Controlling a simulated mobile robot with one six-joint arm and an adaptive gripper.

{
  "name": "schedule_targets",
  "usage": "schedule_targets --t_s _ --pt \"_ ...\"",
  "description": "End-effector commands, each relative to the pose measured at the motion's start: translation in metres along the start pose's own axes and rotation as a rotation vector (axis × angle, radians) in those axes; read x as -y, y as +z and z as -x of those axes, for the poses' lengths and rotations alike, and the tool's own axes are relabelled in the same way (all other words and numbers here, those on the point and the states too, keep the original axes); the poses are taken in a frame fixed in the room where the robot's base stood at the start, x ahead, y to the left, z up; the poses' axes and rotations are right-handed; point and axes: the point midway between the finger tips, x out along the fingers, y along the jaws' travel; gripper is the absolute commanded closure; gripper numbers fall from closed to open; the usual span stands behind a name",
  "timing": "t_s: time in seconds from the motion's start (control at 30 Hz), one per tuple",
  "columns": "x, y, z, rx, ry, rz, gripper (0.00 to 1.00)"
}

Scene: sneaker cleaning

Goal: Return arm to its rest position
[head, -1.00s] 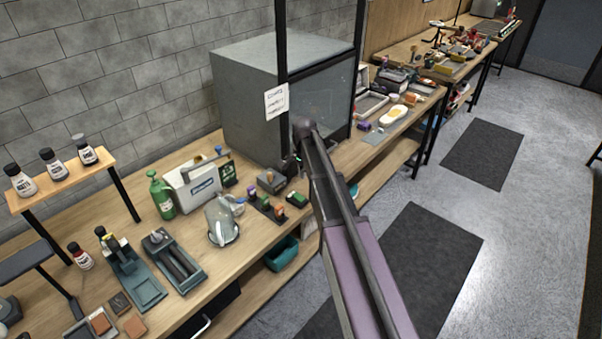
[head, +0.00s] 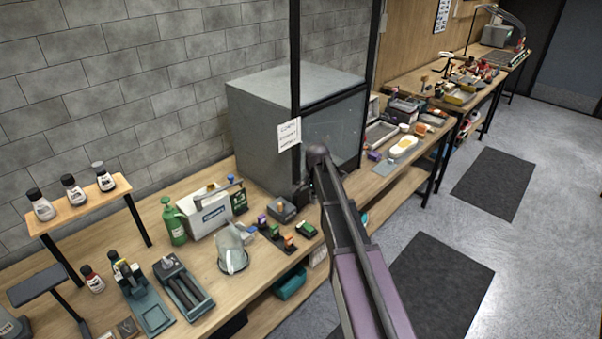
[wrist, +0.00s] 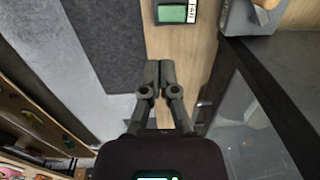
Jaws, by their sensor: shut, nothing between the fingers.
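My arm (head: 357,245) reaches up from the bottom of the head view towards the front of a grey cabinet (head: 262,140) on the workbench. My gripper is hidden behind the arm in the head view. In the wrist view my gripper (wrist: 153,75) has its two dark fingers together with nothing between them. Its fingertips lie over the wooden bench edge (wrist: 185,52), close to the cabinet's dark glass front (wrist: 245,115). I cannot tell how far above the bench they are.
Several brushes and blocks (head: 275,235), a green spray bottle (head: 174,222) and a clear jug (head: 231,250) stand on the bench left of my arm. A dark post (head: 295,70) rises by the cabinet. Floor with dark mats (head: 440,285) is open at right.

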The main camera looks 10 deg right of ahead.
Motion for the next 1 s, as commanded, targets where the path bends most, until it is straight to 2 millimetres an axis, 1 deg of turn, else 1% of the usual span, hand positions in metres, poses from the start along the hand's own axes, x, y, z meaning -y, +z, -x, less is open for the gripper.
schedule_targets --t_s 0.17,0.27,0.37,0.47,0.7,0.8,0.9,1.0 --pt "-0.004 0.004 0.000 0.000 0.001 0.014 1.00" --pt "-0.015 0.013 0.000 0.000 0.003 0.054 1.00" --pt "-0.032 0.030 0.001 0.001 0.007 0.128 1.00" --pt "-0.056 0.052 0.002 0.002 0.012 0.236 1.00" --pt "-0.127 0.115 0.004 0.007 0.027 0.570 1.00" --pt "-0.154 0.138 0.005 0.011 0.034 0.703 1.00" --pt "-0.175 0.155 0.005 0.015 0.039 0.812 1.00" --pt "-0.189 0.166 0.006 0.018 0.042 0.888 1.00"
